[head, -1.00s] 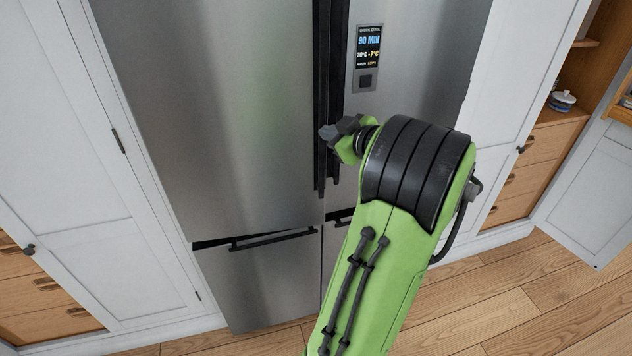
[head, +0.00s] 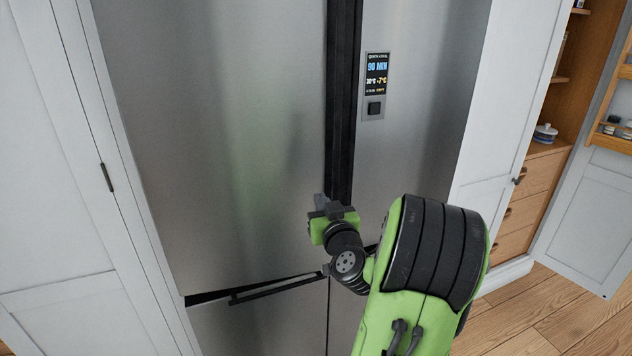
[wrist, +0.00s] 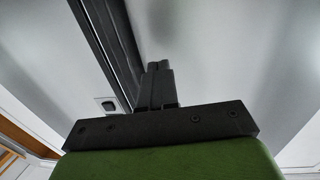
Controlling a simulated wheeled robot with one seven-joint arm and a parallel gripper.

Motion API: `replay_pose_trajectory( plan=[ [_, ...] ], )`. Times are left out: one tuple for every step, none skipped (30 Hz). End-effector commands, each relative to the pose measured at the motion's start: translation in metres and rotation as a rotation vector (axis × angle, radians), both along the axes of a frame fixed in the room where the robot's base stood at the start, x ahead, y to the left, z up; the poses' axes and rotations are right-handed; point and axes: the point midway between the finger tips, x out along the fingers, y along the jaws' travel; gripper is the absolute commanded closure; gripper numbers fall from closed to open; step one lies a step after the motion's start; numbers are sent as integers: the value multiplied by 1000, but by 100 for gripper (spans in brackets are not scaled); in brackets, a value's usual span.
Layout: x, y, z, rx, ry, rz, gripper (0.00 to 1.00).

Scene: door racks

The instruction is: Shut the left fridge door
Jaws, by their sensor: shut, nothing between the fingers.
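The left fridge door (head: 215,140) is a tall brushed-steel panel in the head view. A dark gap shows along its lower edge, which slants against the drawer below, so it looks slightly ajar. Dark vertical handles (head: 341,100) run along its right edge. My gripper (head: 322,202) is shut and empty, in front of the door's lower right part beside the handles' lower end. In the wrist view, the shut fingers (wrist: 157,78) point at the steel door (wrist: 215,55), with the handles (wrist: 108,40) to their left. I cannot tell whether the fingertips touch the door.
The right fridge door (head: 420,130) carries a lit display (head: 377,75). Lower drawer fronts (head: 260,325) with a dark bar handle (head: 275,289) are below. White cabinets (head: 50,190) flank the fridge. An open cupboard with wooden drawers (head: 520,210) stands right. Wooden floor (head: 540,310) shows lower right.

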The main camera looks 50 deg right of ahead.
Motion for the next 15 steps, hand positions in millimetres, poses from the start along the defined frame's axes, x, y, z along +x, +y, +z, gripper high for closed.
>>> replay_pose_trajectory(
  plan=[
    [10, -7, 5, 2, -1, 3, 100],
    [15, -10, 5, 2, -1, 4, 100],
    [21, -15, 5, 2, -1, 3, 100],
    [26, -19, 4, 1, -1, 2, 100],
    [30, -22, 5, 0, -1, 1, 100],
    [34, -25, 4, 2, -1, 1, 100],
    [37, -28, 4, -1, -1, 1, 100],
    [40, -30, 3, 0, 0, 1, 100],
    [42, -32, 3, -1, -1, 0, 100],
    [44, -33, 2, 0, 0, -1, 100],
    [45, -34, 2, 0, 0, -1, 100],
    [46, -35, 1, 0, 0, -2, 100],
    [46, -35, 1, 0, 0, -2, 100],
    [46, -35, 0, 0, 0, -2, 100],
    [46, -35, 0, 0, 0, -2, 100]
  ],
)
